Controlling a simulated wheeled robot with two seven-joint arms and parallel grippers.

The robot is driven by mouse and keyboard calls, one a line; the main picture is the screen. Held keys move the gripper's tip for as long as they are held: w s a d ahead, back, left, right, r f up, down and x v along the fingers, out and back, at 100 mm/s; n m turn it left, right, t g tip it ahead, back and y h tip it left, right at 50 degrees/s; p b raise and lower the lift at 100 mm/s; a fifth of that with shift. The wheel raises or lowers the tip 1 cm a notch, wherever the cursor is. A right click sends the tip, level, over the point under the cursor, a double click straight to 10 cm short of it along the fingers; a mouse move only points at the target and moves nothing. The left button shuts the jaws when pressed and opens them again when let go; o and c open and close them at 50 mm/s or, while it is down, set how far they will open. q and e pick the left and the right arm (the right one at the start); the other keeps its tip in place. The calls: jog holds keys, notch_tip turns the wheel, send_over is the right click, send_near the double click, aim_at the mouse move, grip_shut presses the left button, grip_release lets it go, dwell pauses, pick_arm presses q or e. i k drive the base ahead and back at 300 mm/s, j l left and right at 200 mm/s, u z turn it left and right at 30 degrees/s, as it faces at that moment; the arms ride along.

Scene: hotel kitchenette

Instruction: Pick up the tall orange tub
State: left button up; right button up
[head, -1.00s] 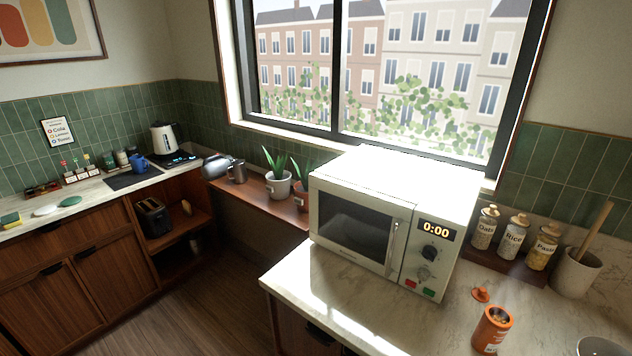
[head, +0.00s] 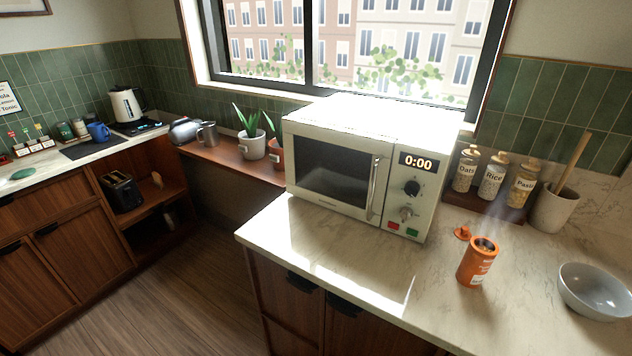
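The tall orange tub (head: 477,263) stands upright and open on the marble counter, right of the microwave. Its top shows a dark opening, and faint steam seems to rise above it. A small orange lid (head: 462,232) lies on the counter just behind and left of the tub. Neither of my grippers shows in the head view.
A cream microwave (head: 361,176) reading 0:00 stands left of the tub. A grey bowl (head: 596,291) sits to the right. Behind are labelled jars (head: 492,178) and a utensil crock (head: 554,209). The counter (head: 375,290) in front of the microwave is clear.

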aim_at(481, 253)
jog(key=l+z, duration=0.15)
jog(key=z, duration=1.1)
